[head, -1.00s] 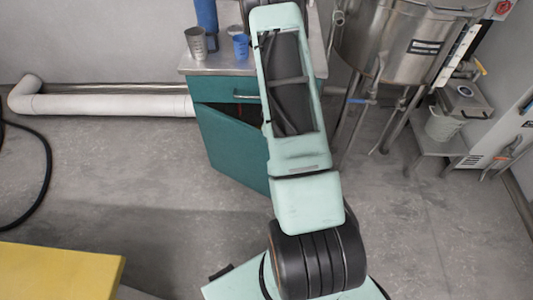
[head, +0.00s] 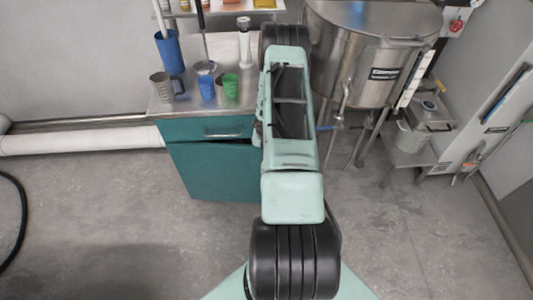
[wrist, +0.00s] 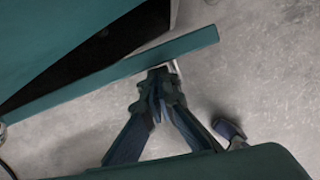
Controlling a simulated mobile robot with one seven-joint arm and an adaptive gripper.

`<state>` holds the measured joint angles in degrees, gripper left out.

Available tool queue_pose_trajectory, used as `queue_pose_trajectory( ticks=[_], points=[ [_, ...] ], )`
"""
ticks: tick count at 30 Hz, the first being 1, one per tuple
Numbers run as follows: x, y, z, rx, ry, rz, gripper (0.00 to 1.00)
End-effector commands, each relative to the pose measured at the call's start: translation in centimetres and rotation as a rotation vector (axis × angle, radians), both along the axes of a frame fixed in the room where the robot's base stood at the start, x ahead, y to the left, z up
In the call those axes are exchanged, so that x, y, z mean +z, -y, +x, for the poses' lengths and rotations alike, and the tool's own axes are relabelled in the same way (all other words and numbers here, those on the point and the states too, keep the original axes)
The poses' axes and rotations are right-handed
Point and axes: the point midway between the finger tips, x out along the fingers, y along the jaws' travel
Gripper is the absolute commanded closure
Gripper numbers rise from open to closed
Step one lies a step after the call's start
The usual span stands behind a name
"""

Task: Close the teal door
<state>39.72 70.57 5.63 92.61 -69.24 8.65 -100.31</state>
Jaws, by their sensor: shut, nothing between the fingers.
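The teal door (head: 215,174) is the lower front of a teal cabinet (head: 205,129), under its drawer. It is ajar, with a narrow dark gap along its top in the head view. In the wrist view, the door's top edge (wrist: 120,73) crosses as a teal band, with a dark wedge between it and the cabinet (wrist: 50,35). A pale handle (wrist: 173,66) shows on its outer side. My gripper (wrist: 158,76) is shut and empty, its tips at the door's outer face beside the handle; contact is unclear. In the head view my arm hides the gripper and the door's right side.
Cups and a metal mug (head: 163,87) stand on the steel countertop (head: 195,105) above the cabinet. A large steel vat (head: 365,50) on legs stands to the right. A white pipe (head: 80,140) runs along the wall at left. The floor (head: 110,220) before the cabinet is clear.

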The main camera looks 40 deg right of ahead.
Motion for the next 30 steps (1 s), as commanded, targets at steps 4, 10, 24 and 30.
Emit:
queue_pose_trajectory(
  ticks=[4, 10, 24, 30],
  points=[
    [0.08, 0.29, 0.11, -0.003, 0.000, -0.001, 1.00],
    [0.01, 0.35, 0.14, -0.003, -0.001, -0.001, 1.00],
    [-0.01, 0.27, 0.20, -0.003, 0.000, -0.001, 1.00],
    [-0.07, -0.43, 0.56, -0.002, 0.000, -0.001, 1.00]
  ],
)
